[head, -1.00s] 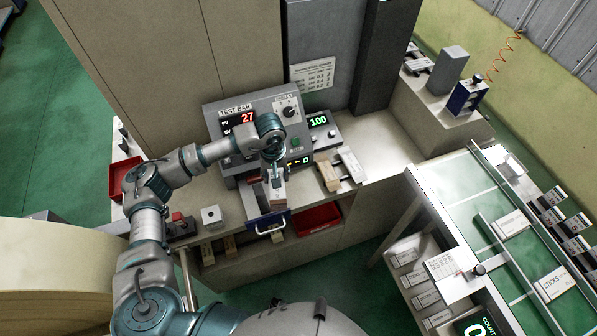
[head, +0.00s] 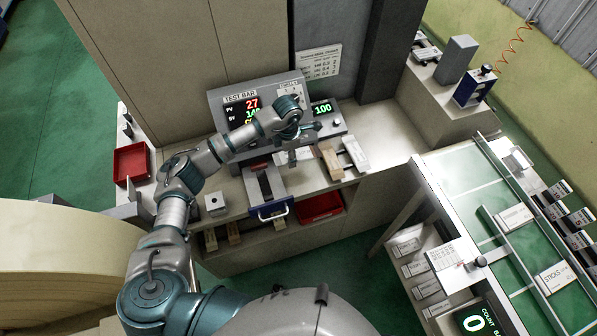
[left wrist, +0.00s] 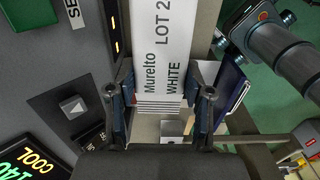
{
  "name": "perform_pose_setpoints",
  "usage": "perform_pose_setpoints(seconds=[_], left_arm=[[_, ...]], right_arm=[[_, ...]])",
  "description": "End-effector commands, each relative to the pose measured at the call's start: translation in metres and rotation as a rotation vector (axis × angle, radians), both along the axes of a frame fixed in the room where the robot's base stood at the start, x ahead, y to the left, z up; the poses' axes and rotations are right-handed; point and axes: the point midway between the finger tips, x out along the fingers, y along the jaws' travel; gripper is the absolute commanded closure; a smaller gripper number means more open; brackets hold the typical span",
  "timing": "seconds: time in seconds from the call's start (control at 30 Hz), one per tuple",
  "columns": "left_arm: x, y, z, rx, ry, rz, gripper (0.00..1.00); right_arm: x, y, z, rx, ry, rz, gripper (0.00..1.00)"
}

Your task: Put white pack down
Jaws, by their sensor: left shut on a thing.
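My left gripper (left wrist: 158,110) is shut on a white pack (left wrist: 162,60), with one finger on each side of it. In the left wrist view the pack shows dark printed text, with "Murelto", "LOT" and "WHITE" readable. In the head view my left gripper (head: 295,155) hangs over the bench in front of the test bar machine (head: 222,104), right of the blue-fronted drawer unit (head: 273,210). The pack is small and hard to make out there. My right gripper is not in view.
A wooden block (head: 331,162) and a pale block (head: 355,154) lie on the bench just right of my gripper. A red tray (head: 131,163) is at the left and a red bin (head: 320,208) below the bench top. Bare bench (head: 385,125) lies farther right.

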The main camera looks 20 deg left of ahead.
Motion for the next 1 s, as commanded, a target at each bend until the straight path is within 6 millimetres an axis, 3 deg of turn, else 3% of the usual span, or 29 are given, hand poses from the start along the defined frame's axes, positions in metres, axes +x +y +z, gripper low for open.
perform_pose_setpoints(seconds=[0.23,0.8,1.0], left_arm=[[-0.001,0.000,-0.010,0.001,0.003,-0.001,0.72],[-0.001,0.000,-0.093,0.001,0.003,-0.003,0.72],[0.000,0.000,-0.096,0.000,0.000,-0.004,0.72]], right_arm=[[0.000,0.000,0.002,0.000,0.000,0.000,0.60],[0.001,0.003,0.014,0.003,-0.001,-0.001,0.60],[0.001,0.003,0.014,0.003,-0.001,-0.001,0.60]])
